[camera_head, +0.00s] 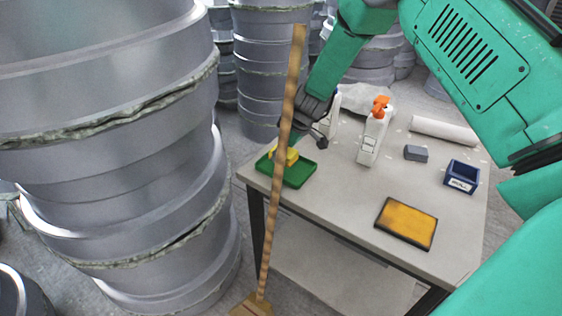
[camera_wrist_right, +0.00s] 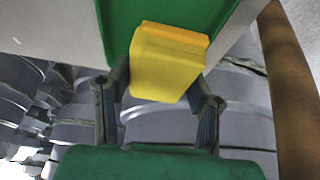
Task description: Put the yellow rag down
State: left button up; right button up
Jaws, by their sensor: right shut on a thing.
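The yellow rag (camera_head: 290,155) is a thick, block-like yellow piece at the green tray (camera_head: 300,176), on the left corner of the table (camera_head: 345,205). My right gripper (camera_wrist_right: 163,95) is shut on the rag, with a finger on either side of it in the right wrist view. The rag (camera_wrist_right: 163,70) overlaps the tray (camera_wrist_right: 180,14) there. I cannot tell whether it touches the tray floor. In the head view, a wooden pole partly hides the rag and my gripper. My left gripper is not in view.
The pole (camera_head: 277,175) stands close in front of the tray. A white spray bottle (camera_head: 371,142), grey block (camera_head: 416,153), blue bin (camera_head: 462,177), white roll (camera_head: 444,131) and black-edged orange pad (camera_head: 406,223) are on the table. Stacked grey moulds (camera_head: 110,150) stand left.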

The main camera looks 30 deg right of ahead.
aim_at(291, 150)
jog(key=f, duration=0.1)
jog(key=d+f, duration=0.1)
jog(key=f, duration=0.2)
jog(key=shift+d, duration=0.35)
jog(key=shift+w+d+f, duration=0.15)
jog(key=shift+f, duration=0.2)
jog(key=shift+a+r, duration=0.15)
jog(key=shift+a, duration=0.55)
jog(key=o, duration=1)
jog(key=shift+a, duration=0.15)
jog(key=shift+d+f, duration=0.25)
jog(key=shift+d, duration=0.4)
jog(key=shift+a+r, duration=0.2)
jog(key=shift+a, duration=0.25)
jog(key=shift+r, duration=0.15)
jog(key=p+v, duration=0.1)
jog(key=v, duration=0.9)
jog(key=shift+d+r, duration=0.25)
jog(key=shift+r, duration=0.05)
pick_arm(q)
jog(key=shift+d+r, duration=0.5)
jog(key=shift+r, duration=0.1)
pick_arm(e)
jog(key=shift+s+r, duration=0.4)
jog(key=shift+r, duration=0.2)
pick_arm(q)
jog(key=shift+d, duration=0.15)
pick_arm(e)
jog(key=shift+d+f, duration=0.1)
jog(key=shift+d, duration=0.1)
